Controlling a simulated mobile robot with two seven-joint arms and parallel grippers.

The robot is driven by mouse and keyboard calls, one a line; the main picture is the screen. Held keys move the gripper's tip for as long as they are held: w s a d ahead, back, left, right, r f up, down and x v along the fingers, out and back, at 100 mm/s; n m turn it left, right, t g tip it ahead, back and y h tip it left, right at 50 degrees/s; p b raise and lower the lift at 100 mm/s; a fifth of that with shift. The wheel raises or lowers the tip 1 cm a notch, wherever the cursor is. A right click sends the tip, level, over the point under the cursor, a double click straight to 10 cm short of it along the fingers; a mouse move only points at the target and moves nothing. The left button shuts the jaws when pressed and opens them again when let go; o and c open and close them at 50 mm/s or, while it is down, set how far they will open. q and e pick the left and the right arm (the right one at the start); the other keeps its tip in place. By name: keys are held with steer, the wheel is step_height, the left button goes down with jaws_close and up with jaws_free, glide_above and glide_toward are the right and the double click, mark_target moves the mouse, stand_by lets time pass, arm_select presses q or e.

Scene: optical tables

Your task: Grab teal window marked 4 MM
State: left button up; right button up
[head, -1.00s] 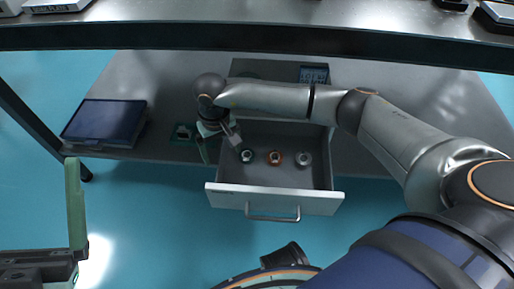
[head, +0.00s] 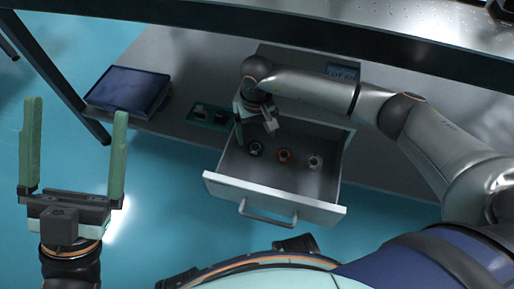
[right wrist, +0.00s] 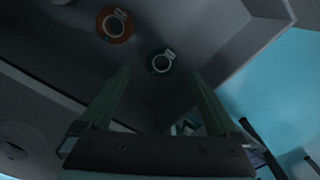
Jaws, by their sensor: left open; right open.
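The teal-rimmed round window (head: 256,149) lies on the floor of the open drawer (head: 233,172), leftmost of three ring-shaped parts. It also shows in the right wrist view (right wrist: 161,62), with a small pale tag whose marking I cannot read. My right gripper (head: 256,128) is open over the drawer's left side, close to the teal window. In the right wrist view its fingers (right wrist: 160,76) stand apart, with the teal window beyond and between the tips and nothing held. My left gripper (head: 76,108) is open and empty, away to the left over the floor.
An orange ring part (head: 284,156) and a pale grey one (head: 315,162) lie right of the teal window. The drawer's walls surround them. A dark blue case (head: 130,91) and a green tray (head: 209,115) sit left on the lower shelf. A tabletop (head: 420,35) overhangs above.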

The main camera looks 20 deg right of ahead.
mark_target(255, 146)
step_height(255, 146, down, 5)
steer(key=shift+w+a+f+b, duration=0.1)
steer(key=shift+a+f+b, duration=0.05)
steer(key=shift+b, duration=1.05)
steer(key=shift+c, duration=0.3)
steer(key=c, duration=1.4)
